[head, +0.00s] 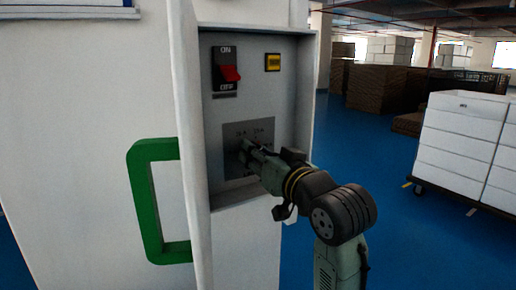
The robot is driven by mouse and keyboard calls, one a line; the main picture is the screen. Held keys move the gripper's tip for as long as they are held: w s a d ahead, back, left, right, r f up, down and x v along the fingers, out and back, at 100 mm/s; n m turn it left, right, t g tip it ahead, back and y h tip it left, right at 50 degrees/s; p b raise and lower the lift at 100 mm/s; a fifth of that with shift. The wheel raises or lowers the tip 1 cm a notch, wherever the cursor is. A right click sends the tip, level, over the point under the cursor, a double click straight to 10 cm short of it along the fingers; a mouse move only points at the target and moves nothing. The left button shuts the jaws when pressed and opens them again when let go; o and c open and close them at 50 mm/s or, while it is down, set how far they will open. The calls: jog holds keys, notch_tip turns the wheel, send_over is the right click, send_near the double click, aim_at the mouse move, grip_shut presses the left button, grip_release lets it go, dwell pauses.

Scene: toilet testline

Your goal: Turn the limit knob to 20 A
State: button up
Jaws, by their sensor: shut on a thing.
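The limit knob sits on a dark square dial plate (235,131) low on the grey panel, inside the open cabinet; small markings run along the plate's upper part but are too small to read. My gripper (244,151) reaches in from the lower right, with its fingertips at the middle of the plate. It is shut on the knob, which the fingers almost wholly hide. I cannot tell which value the knob points to.
The open door with a green handle (145,205) stands to the left. The cabinet's right wall (308,95) is close to my arm. White boxes on a cart (462,140) stand at right.

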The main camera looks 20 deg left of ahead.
jog(key=m, duration=0.6)
jog(key=shift+m, duration=0.3)
dwell(0.4)
jog(key=o, duration=1.2)
jog(key=shift+c, duration=0.2)
jog(key=v, duration=1.2)
jog(key=shift+r, duration=0.15)
